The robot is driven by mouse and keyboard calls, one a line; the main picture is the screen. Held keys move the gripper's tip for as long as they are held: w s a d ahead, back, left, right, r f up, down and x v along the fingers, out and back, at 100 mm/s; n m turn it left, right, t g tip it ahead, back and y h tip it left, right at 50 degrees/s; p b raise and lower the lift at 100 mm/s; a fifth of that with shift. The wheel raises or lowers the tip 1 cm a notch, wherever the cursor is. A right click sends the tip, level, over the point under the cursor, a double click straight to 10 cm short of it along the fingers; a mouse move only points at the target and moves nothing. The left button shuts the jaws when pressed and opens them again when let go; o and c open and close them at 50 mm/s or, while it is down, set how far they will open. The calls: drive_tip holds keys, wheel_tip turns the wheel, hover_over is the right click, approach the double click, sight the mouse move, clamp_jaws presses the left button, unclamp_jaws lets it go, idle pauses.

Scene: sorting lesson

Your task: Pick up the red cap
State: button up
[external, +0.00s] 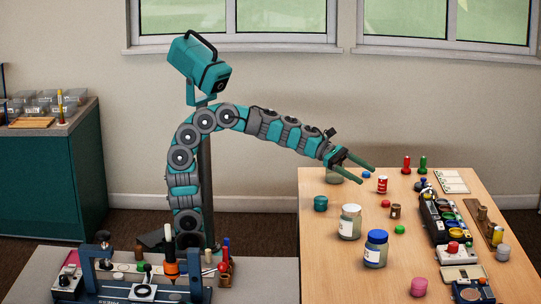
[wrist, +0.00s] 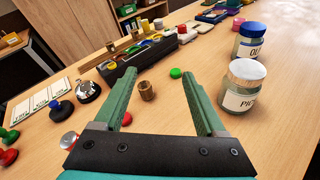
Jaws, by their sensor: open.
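The red cap (external: 386,204) lies on the wooden table, beside a small brown cup (external: 395,211). In the wrist view a small red piece, apparently the red cap (wrist: 126,118), shows low between my fingers, close to the left one. My gripper (external: 367,175) is open and empty above the far left part of the table. In the wrist view its two green fingers (wrist: 160,78) are spread wide, with the brown cup (wrist: 146,90) showing between them.
A white-lidded jar (external: 349,222) and a blue-lidded jar (external: 376,249) stand nearby. A red can (external: 382,184) and a green cap (external: 400,229) are close to the red cap. A black sorting tray (external: 441,218) lies to the right. Bare wood shows between them.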

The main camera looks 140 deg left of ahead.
sight(385, 201)
drive_tip(key=s+a+f+n, duration=0.1)
drive_tip(key=s+a+f, duration=0.1)
drive_tip(key=f, duration=0.1)
drive_tip(key=s+a+f+n+g+y, duration=0.1)
drive_tip(key=a+f+n, duration=0.1)
drive_tip(key=a+f, duration=0.1)
drive_tip(key=s+a+f+n+y, duration=0.1)
drive_tip(key=s+a+f+n, duration=0.1)
drive_tip(key=a+f, duration=0.1)
drive_tip(key=shift+s+a+g, duration=0.1)
drive_tip(key=shift+s+g, duration=0.2)
drive_tip(key=shift+g, duration=0.1)
drive_tip(key=shift+w+a+f, duration=0.1)
drive_tip(key=shift+a+f, duration=0.05)
drive_tip(key=shift+f, duration=0.1)
drive_tip(key=b+x, duration=0.1)
drive_tip(key=x, duration=0.6)
drive_tip(key=shift+w+f, duration=0.1)
drive_tip(key=shift+w, duration=0.1)
clamp_jaws()
